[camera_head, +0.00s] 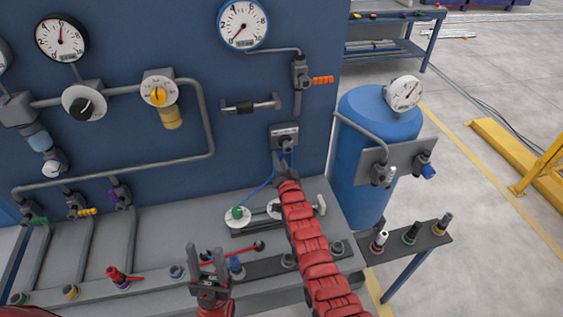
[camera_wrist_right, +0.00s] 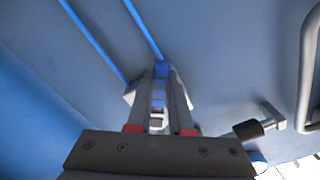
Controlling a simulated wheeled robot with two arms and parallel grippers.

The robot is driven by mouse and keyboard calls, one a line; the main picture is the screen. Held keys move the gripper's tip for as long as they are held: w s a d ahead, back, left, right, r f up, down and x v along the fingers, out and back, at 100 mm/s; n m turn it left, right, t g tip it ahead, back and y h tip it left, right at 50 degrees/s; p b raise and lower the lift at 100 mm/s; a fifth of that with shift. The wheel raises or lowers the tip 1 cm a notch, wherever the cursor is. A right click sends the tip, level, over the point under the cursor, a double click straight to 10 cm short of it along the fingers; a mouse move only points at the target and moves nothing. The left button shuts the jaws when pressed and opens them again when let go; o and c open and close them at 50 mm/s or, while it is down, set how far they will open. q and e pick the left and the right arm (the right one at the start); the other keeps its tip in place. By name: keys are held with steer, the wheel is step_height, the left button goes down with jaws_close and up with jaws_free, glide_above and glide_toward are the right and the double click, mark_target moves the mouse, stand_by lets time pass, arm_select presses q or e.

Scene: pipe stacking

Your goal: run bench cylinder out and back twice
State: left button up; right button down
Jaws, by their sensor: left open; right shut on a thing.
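The bench cylinder (camera_head: 306,210) lies on the grey bench beside white round dials (camera_head: 238,217), partly hidden by my right arm. A small grey valve box (camera_head: 284,131) is on the blue panel above it. Thin blue hoses (camera_head: 262,188) run down from there to the bench. My right gripper (camera_head: 284,162) is at the valve box's lower side. In the right wrist view, its fingers (camera_wrist_right: 160,98) are shut on a small blue part (camera_wrist_right: 161,70), with two blue hoses (camera_wrist_right: 138,25) beyond. My left gripper (camera_head: 207,258) is open and empty, low over the bench's front, fingers up.
Gauges, including one at the top (camera_head: 242,24), and grey pipes (camera_head: 207,125) cover the panel. A blue tank (camera_head: 368,190) stands right of the bench. A narrow side shelf (camera_head: 400,250) holds more fittings.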

steer(key=shift+a+r+m, duration=0.1)
steer(key=shift+m, duration=0.4)
steer(key=shift+b, duration=0.3)
steer(key=c, duration=0.8)
jaws_free()
steer(key=shift+s, duration=0.1)
steer(key=shift+s, duration=0.1)
steer(key=b+v, duration=0.6)
steer(key=v, duration=1.1)
steer(key=shift+r, duration=0.1)
